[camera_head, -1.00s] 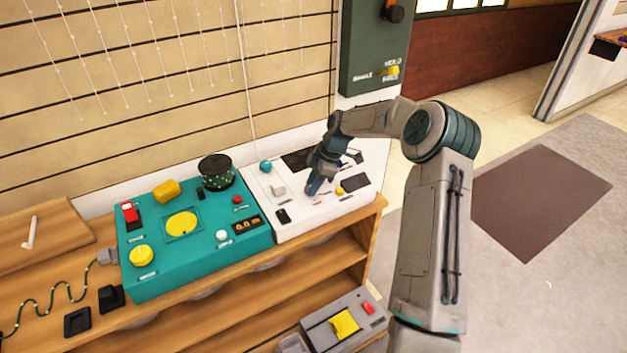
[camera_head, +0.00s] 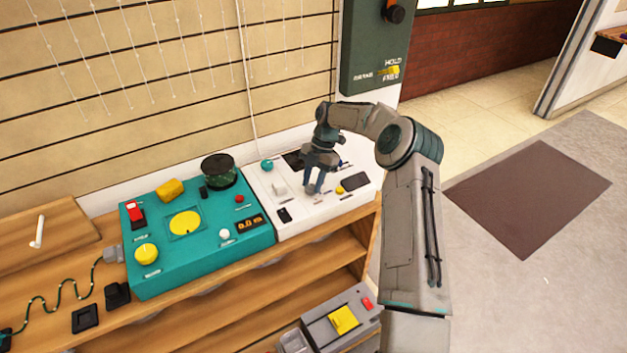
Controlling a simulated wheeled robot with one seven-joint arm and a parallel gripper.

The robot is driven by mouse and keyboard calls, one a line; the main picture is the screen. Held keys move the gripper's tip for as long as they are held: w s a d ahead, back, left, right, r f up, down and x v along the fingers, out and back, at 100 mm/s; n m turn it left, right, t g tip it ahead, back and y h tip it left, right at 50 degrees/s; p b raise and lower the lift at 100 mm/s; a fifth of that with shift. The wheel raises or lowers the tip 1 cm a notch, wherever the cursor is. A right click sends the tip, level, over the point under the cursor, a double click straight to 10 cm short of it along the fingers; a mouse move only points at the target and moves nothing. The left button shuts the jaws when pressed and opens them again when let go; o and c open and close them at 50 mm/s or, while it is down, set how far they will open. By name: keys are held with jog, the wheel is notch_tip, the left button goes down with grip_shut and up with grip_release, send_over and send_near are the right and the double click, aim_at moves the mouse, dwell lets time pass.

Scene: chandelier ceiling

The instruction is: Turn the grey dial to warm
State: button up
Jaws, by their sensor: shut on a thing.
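The white panel (camera_head: 300,217) sits on the wooden bench, right of the teal panel. My gripper (camera_head: 314,190) points down at the middle of the white panel. Its fingers are closed on a small part there, which I take to be the grey dial. The dial is almost wholly hidden by the fingers, so its pointer and its setting do not show. The markings around it, including any warm mark, are too small to read.
Around my gripper on the white panel are a teal knob (camera_head: 267,165), a pale block (camera_head: 279,188), a yellow knob (camera_head: 339,190) and a dark rectangle (camera_head: 355,181). The teal panel (camera_head: 165,270) stands to the left. A green wall box (camera_head: 365,45) hangs behind.

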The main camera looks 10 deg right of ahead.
jog(key=shift+w+r, duration=0.1)
dwell(0.3)
jog(key=o, duration=1)
jog(key=p+v, duration=0.1)
jog(key=v, duration=1.2)
jog(key=shift+w+r+p, duration=0.2)
jog(key=shift+r+p, duration=0.15)
jog(key=shift+p, duration=0.05)
